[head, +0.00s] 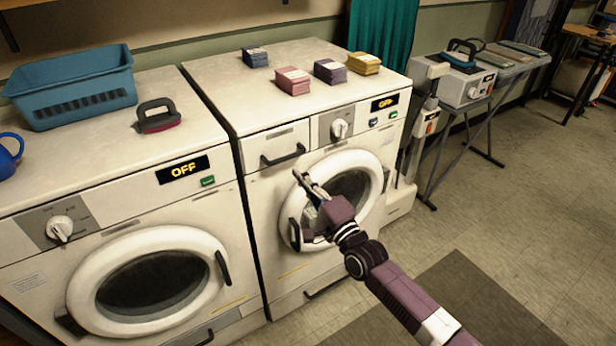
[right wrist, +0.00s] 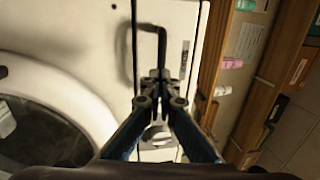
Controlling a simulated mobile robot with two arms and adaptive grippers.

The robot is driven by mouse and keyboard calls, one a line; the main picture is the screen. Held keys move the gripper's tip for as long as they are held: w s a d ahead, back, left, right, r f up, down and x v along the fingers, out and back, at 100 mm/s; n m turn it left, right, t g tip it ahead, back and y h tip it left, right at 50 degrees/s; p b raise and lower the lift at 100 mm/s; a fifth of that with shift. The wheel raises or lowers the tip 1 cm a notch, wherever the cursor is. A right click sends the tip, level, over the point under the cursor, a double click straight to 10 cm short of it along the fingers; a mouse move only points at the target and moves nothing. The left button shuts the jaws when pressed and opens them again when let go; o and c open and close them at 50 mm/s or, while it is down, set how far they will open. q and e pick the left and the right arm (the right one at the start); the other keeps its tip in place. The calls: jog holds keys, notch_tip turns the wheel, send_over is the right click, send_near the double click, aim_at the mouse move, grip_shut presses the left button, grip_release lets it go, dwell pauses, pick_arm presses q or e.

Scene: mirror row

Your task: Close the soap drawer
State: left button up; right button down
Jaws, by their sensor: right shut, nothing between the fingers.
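The soap drawer (head: 274,143) is the white panel at the upper left of the right-hand washer's front, with a dark bar handle (head: 283,156). From the head view I cannot tell clearly how far its front stands out. My right gripper (head: 298,174) is just below the handle, in front of the washer. In the right wrist view its fingertips (right wrist: 158,73) are together and empty, near one end of the dark handle (right wrist: 160,38). I cannot tell whether they touch it. My left gripper is not in view.
The round washer door (head: 371,166) is behind and right of my right arm. A second washer (head: 120,215) stands at left.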

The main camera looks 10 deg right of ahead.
jog(key=b+v, duration=0.1)
jog(key=v, duration=0.9)
jog(key=s+d+f+n+g+h, duration=0.2)
jog(key=s+f+g, duration=0.15)
jog(key=f, duration=0.95)
jog(key=s+d+f+n+g+h, duration=0.1)
jog(key=s+d+f+n+g, duration=0.2)
jog(key=f, duration=0.9)
jog(key=s+d+f+n+g+h, duration=0.15)
jog(key=s+f, duration=0.35)
jog(key=f, duration=0.8)
jog(key=s+d+f+n+g+h, duration=0.2)
jog(key=s+f+n+g, duration=0.35)
jog(key=s+f, duration=1.25)
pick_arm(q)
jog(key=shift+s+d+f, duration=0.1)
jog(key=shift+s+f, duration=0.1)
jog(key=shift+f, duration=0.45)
pick_arm(e)
jog(key=s+f+n+g, duration=0.2)
jog(key=s, duration=0.9)
jog(key=s+f+n+g, duration=0.2)
jog(key=s, duration=0.9)
jog(key=shift+s+a+f+h, duration=0.15)
jog(key=shift+a+f+h, duration=0.15)
jog(key=shift+f+h, duration=0.05)
